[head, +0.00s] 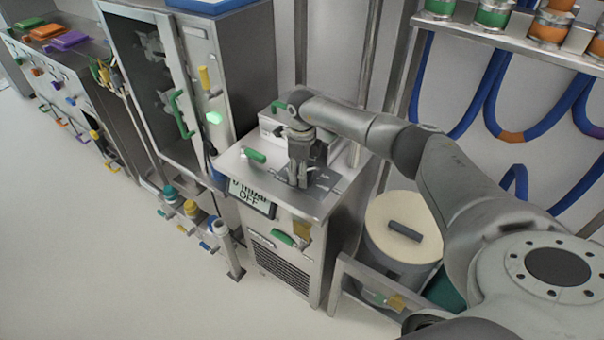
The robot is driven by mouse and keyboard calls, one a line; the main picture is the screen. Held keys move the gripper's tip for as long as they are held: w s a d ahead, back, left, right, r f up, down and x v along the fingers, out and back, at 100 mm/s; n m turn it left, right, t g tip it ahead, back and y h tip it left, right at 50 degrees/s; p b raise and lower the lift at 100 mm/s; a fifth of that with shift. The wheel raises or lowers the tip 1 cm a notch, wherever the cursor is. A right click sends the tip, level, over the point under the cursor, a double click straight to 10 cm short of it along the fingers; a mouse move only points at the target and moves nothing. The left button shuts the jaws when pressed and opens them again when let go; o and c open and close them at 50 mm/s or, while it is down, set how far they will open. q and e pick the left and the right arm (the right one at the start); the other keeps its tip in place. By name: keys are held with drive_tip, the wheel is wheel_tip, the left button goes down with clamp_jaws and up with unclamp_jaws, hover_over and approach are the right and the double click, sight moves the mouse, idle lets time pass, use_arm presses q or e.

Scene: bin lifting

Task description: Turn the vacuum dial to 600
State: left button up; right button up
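A steel machine (276,257) with a display (251,197) stands in the middle; the display's lower line reads OFF and its upper line is partly unclear. My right arm reaches in from the right. My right gripper (298,179) points down at the machine's top, just right of the display. Its fingers are small and close together, and I cannot tell whether they are shut on anything. I cannot make out the vacuum dial; the gripper may hide it. My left gripper is not in view.
A green handle (254,155) is on the machine's top and another green handle (283,238) is on its front. A tall cabinet (158,90) stands to the left. A lidded drum (402,227) stands to the right, near blue hoses (484,92). The floor at front left is clear.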

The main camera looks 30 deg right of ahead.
drive_tip(key=m, duration=0.4)
drive_tip(key=shift+d+m, duration=0.1)
drive_tip(key=shift+m, duration=0.2)
drive_tip(key=m, duration=0.4)
drive_tip(key=shift+d, duration=0.1)
drive_tip(key=shift+w+m, duration=0.1)
drive_tip(key=shift+m, duration=0.2)
drive_tip(key=o, duration=1)
wheel_tip(320, 180, up, 12)
idle(0.4)
